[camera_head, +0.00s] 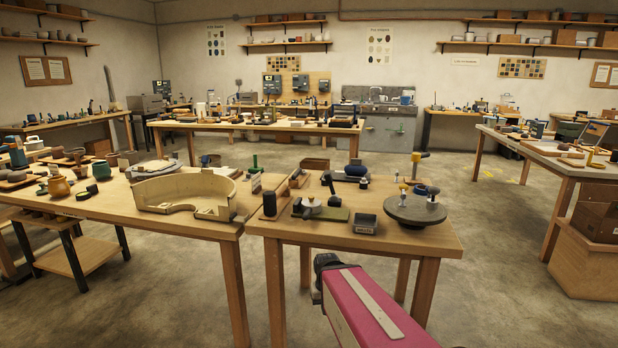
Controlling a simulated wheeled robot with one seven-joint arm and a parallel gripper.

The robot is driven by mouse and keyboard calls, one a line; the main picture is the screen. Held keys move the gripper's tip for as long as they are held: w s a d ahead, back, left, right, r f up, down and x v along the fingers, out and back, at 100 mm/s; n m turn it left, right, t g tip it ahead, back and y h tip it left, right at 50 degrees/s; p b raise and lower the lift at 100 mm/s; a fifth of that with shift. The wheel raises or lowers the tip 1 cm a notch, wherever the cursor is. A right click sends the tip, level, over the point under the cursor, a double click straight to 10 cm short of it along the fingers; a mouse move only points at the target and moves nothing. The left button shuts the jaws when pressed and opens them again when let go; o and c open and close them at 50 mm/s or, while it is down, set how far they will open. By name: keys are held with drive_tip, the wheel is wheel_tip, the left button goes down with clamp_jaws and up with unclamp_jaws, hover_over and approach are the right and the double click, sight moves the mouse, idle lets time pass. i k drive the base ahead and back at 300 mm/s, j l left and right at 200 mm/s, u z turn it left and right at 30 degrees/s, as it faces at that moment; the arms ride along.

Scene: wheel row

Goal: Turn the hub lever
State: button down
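A dark round wheel-like disc (415,209) rests at the right end of the near wooden table. Small upright pieces with yellowish tops stand on or just behind it, beside a blue ring-like piece (421,189). A yellow-handled upright piece (416,160) rises behind the disc. A green upright piece (255,161) stands farther back to the left. I cannot tell which of these is the hub lever. My pink arm link reaches in from the lower right, ending in a dark part in front of the table. No gripper fingers show.
The near right table (350,240) also holds a small grey box (364,223), a green-based tool (320,210) and dark blocks. A curved tan tray (185,192) lies on the table at left. Another table (570,160) stands at right with a cardboard box (598,220) below. Open floor lies between.

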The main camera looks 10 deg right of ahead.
sight(327, 176)
drive_tip(key=l+u, duration=0.15)
drive_tip(key=u, duration=0.3)
drive_tip(key=k+l+u, duration=0.1)
drive_tip(key=u, duration=0.35)
drive_tip(key=k+l+u, duration=0.1)
drive_tip(key=u, duration=0.35)
drive_tip(key=k+z, duration=0.45)
drive_tip(key=k, duration=0.2)
